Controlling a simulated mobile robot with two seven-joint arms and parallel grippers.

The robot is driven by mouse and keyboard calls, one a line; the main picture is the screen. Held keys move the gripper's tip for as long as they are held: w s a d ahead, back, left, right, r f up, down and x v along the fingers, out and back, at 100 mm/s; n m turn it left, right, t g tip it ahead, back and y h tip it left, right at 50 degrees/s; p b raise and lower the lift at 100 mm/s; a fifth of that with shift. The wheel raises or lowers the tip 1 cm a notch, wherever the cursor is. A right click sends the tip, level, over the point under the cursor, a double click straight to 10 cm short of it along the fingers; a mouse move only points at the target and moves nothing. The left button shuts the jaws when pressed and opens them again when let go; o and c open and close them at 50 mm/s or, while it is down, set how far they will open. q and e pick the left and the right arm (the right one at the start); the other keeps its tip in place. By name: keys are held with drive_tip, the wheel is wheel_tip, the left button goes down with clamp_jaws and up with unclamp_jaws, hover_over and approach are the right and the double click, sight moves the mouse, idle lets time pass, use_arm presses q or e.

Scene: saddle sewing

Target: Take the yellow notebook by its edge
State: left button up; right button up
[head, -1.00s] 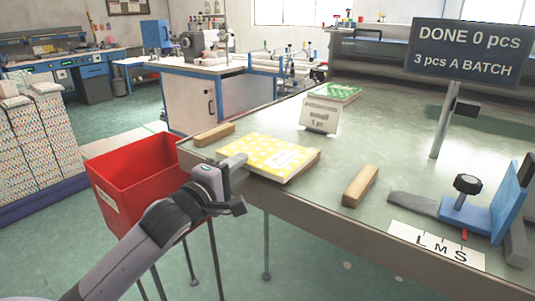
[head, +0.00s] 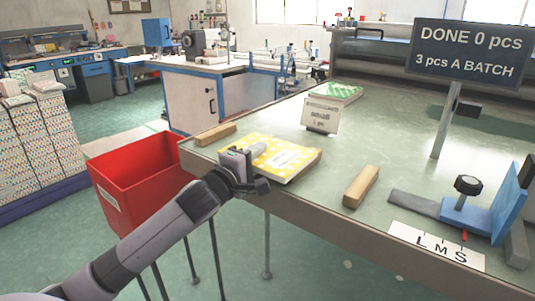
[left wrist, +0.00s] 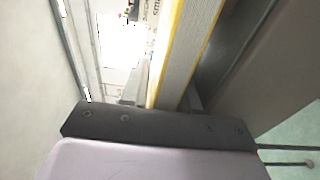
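The yellow notebook (head: 288,158), with a white dotted cover and a pale label, lies flat at the table's near edge in the head view. In the left wrist view its pale page edge (left wrist: 182,50) shows between yellow cover lines. My left gripper (head: 262,166) is at the notebook's near left edge, with one finger over the cover. In the left wrist view the notebook's edge is between the two fingers (left wrist: 168,98). Whether both fingers press on it is not clear. My right gripper is not in view.
A red bin (head: 140,180) stands left of the table (head: 400,150). Wooden blocks (head: 215,134) (head: 361,186) lie on either side of the notebook. A small sign (head: 321,115) and a green notebook (head: 338,92) are behind it. A blue clamp fixture (head: 490,215) is at right.

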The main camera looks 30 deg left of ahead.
use_arm(q)
clamp_jaws()
drive_tip(key=shift+r, duration=0.1)
